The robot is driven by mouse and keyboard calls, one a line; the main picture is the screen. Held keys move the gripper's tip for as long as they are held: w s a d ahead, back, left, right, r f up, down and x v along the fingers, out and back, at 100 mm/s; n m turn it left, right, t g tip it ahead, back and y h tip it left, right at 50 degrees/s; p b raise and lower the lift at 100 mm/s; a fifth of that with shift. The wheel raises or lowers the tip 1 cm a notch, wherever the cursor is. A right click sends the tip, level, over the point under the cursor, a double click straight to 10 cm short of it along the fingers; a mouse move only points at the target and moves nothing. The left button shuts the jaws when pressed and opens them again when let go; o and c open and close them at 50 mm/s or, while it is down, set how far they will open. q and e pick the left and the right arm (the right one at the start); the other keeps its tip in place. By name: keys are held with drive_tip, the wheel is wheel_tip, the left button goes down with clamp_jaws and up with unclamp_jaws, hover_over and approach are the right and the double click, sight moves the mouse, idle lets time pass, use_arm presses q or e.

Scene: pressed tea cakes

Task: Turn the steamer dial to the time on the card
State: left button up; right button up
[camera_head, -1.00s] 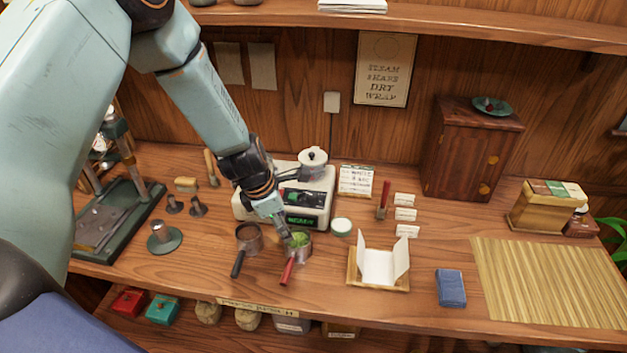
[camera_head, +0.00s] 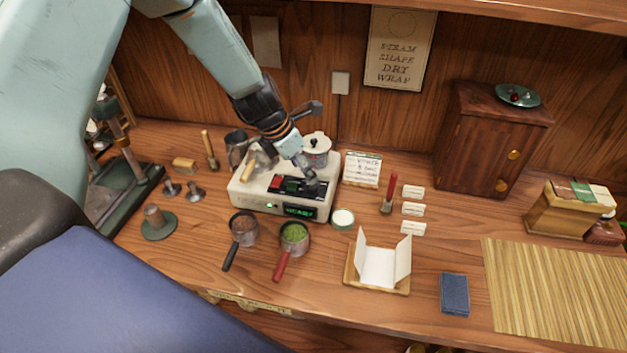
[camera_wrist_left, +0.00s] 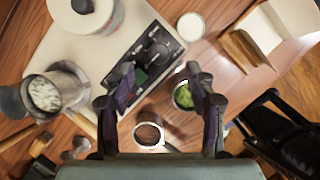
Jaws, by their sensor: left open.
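The white steamer (camera_head: 250,191) stands on the bench with a black control panel and a lit green display (camera_head: 299,211), its text too small to read surely. The round black dial (camera_wrist_left: 158,52) shows on the panel in the left wrist view; its setting cannot be read. A white card (camera_head: 362,169) with handwritten lines stands right of the steamer, too small to read.
A red-handled pan of green tea (camera_head: 293,236) and a black-handled pan of brown tea (camera_head: 243,228) stand before the steamer. A lidded white pot (camera_head: 316,148) is behind the panel. A wrapper stand (camera_head: 379,266) and a blue block (camera_head: 454,293) lie to the right.

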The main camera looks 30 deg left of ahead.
sight(310, 186)
use_arm(q)
drive_tip(key=b+x, duration=0.1)
drive_tip(key=x, duration=0.2)
drive_tip(key=b+x, duration=0.1)
drive_tip(key=x, duration=0.1)
drive_tip(key=shift+s+a+f+b, duration=0.1)
drive_tip(key=shift+a+f+b, duration=0.2)
drive_tip(key=shift+a+f, duration=0.05)
drive_tip(key=shift+w+d+f, duration=0.25)
drive_tip(key=shift+d+f, duration=0.25)
drive_tip(key=shift+a, duration=0.3)
drive_tip(key=shift+c, duration=0.5)
drive_tip(key=shift+d, duration=0.25)
drive_tip(key=c, duration=0.5)
drive_tip(key=shift+a+f, duration=0.1)
drive_tip(key=c, duration=0.5)
drive_tip(key=shift+c, duration=0.2)
